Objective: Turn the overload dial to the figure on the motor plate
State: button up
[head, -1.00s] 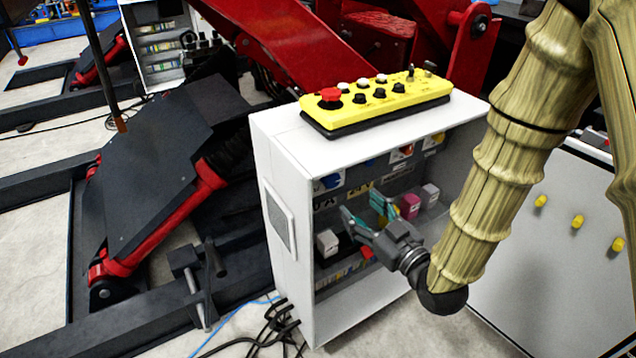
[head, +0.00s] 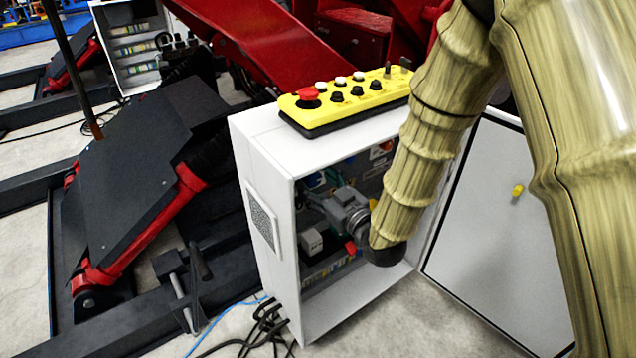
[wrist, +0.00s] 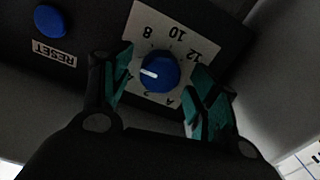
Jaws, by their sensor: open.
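The overload dial (wrist: 158,70) is a round blue knob with a white pointer line, in the wrist view. It sits on a pale scale plate (wrist: 150,25) whose figures 8, 10 and 12 appear upside down. The pointer line faces left in the picture, away from the 12. My gripper (wrist: 163,66) is open, with one teal-padded finger on each side of the dial; contact cannot be told. In the head view my gripper (head: 328,203) reaches inside the white cabinet (head: 262,150), and the dial is hidden. I cannot make out a motor plate.
A blue button (wrist: 52,20) with a RESET label (wrist: 54,53) is beside the dial. The cabinet's walls surround my gripper, and its door (head: 490,220) stands open at the right. A yellow control box (head: 345,97) lies on top. Cables (head: 265,325) lie on the floor.

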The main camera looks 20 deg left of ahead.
jog(key=c, duration=1)
jog(key=shift+m, duration=0.3)
jog(key=m+p, duration=0.1)
jog(key=m, duration=0.2)
jog(key=shift+m, duration=0.3)
jog(key=m, duration=0.4)
jog(key=shift+d+m+p, duration=0.1)
jog(key=shift+m+p, duration=0.2)
jog(key=shift+p, duration=0.1)
jog(key=m, duration=0.4)
jog(key=shift+f+m, duration=0.1)
jog(key=shift+m, duration=0.2)
jog(key=shift+m+b, duration=0.4)
jog(key=shift+m, duration=1.8)
